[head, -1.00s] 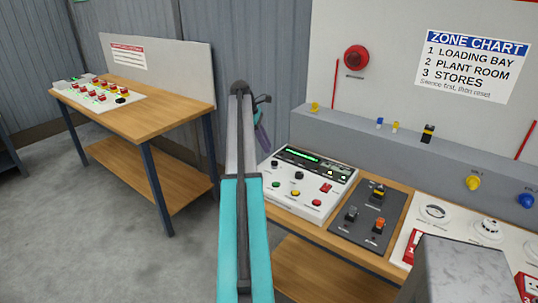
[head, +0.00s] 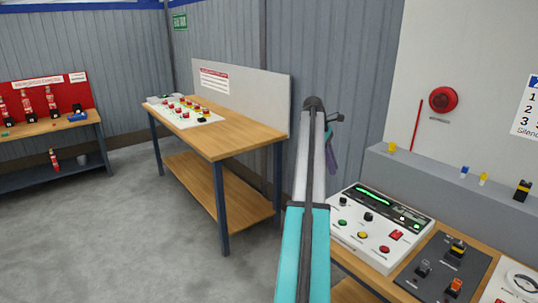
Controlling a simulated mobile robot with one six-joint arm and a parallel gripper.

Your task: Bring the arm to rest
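My arm (head: 305,230) rises from the bottom edge as a teal link and a grey link up to a dark joint. Beyond the joint, small dark and purplish parts at the arm's far end (head: 331,148) show to the right, partly behind the grey link. Fingers cannot be made out there, so whether my gripper is open or shut does not show. The arm end appears in front of the grey corrugated wall, left of the white control panel (head: 380,226). No held object can be made out.
A wooden bench (head: 235,133) with a button board (head: 184,113) stands left of the arm. At far left, a shelf unit (head: 60,128) holds red extinguishers. The right bench carries a dark switch plate (head: 438,268). Grey floor (head: 120,220) is clear between.

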